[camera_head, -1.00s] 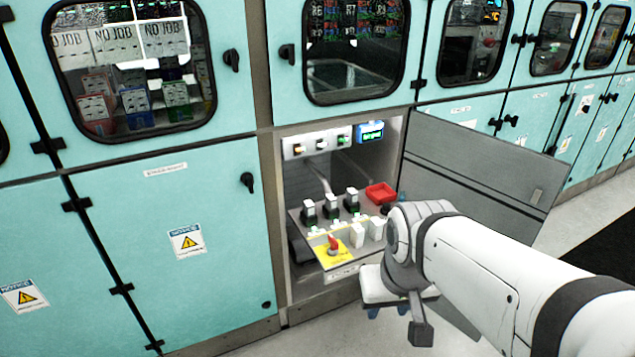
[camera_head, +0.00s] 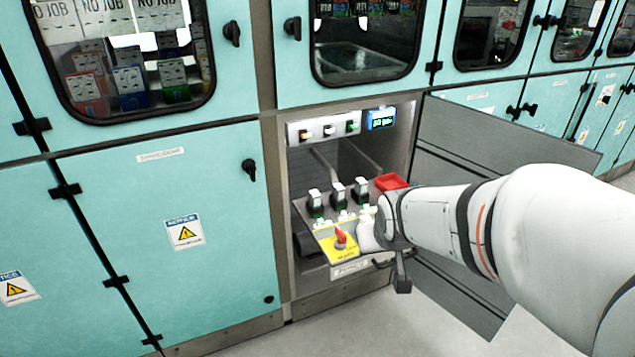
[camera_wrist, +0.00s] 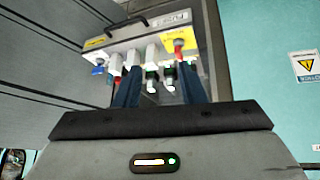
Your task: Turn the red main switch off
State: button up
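The red main switch (camera_head: 340,237) is a red knob on a yellow plate (camera_head: 346,254) at the front left of the pulled-out panel in the open cabinet bay. In the wrist view the scene is upside down, and the red switch (camera_wrist: 179,45) sits beyond and above the right finger. My gripper (camera_wrist: 159,76) is open, its two dark blue fingers apart with nothing held between them. In the head view my wrist is just right of the switch, and the fingers cannot be made out. I see no contact with the switch.
Several black-and-white modules (camera_head: 338,194) stand behind the switch, with a red tray (camera_head: 391,182) at the back right. A lit display (camera_head: 381,118) is above. The open grey door (camera_head: 480,150) is to the right, behind my arm. Teal cabinets (camera_head: 150,230) are left.

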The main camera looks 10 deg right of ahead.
jog(key=w+f+n+t+y+b, duration=0.15)
jog(key=w+f+t+b, duration=0.5)
jog(key=w+f, duration=0.65)
jog(key=n+t+y+b, duration=0.2)
jog(key=t+y+b, duration=0.15)
jog(key=b, duration=0.25)
send_near(336, 227)
jog(key=w+d, duration=0.1)
jog(key=w, duration=0.1)
jog(key=shift+a+f+t+y+b, duration=0.25)
jog(key=shift+f+y+b, duration=0.2)
jog(key=shift+f+y, duration=0.25)
jog(key=x, duration=0.7)
jog(key=shift+w+a+r, duration=0.1)
jog(key=shift+w+r, duration=0.1)
jog(key=shift+w, duration=0.1)
grip_shut()
jog(key=shift+a, duration=0.15)
jog(key=shift+f+b, duration=0.1)
jog(key=shift+b, duration=0.3)
